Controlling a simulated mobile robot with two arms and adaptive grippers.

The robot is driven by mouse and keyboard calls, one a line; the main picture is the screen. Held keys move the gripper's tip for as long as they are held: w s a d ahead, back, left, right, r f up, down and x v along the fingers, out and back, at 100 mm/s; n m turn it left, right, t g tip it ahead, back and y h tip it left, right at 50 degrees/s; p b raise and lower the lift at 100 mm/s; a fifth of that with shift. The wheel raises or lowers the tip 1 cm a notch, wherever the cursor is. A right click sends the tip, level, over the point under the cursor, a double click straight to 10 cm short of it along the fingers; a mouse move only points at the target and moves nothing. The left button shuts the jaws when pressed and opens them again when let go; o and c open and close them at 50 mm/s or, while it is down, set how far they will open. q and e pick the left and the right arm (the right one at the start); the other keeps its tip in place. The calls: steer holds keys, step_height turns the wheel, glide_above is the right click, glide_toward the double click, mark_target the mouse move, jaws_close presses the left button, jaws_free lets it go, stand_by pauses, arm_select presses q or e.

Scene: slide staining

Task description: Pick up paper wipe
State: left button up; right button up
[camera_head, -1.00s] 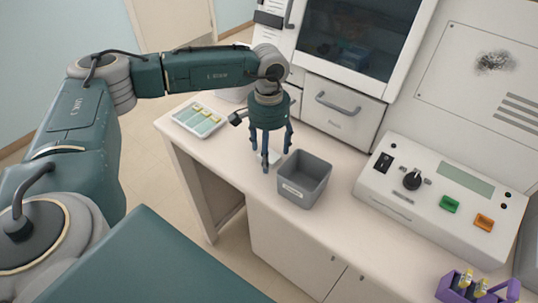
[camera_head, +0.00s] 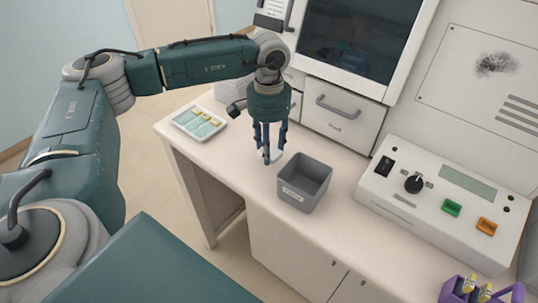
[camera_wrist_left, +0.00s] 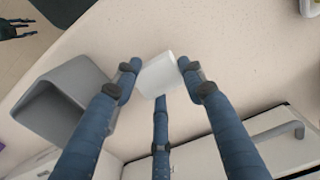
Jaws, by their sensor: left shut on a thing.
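The white paper wipe (camera_wrist_left: 158,75) is between the fingertips of my left gripper (camera_wrist_left: 157,80) in the left wrist view. The gripper is shut on it. In the head view my left gripper (camera_head: 268,150) points down over the counter, just left of the grey bin, and only a small part of the wipe (camera_head: 278,158) shows behind the fingers. I cannot tell whether the wipe still touches the counter. A dark fingered shape at the top left of the left wrist view looks like my right gripper (camera_wrist_left: 16,29); its jaws are unclear.
The grey bin (camera_head: 283,190) stands close to the right of my left gripper. A white tray (camera_head: 181,124) with slides lies at the counter's left end. A control box (camera_head: 400,205) and a purple rack (camera_head: 452,287) stand to the right. Drawers and a cabinet rise behind.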

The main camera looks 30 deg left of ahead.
arm_select(q)
step_height(320, 180, up, 17)
steer(key=b, duration=0.3)
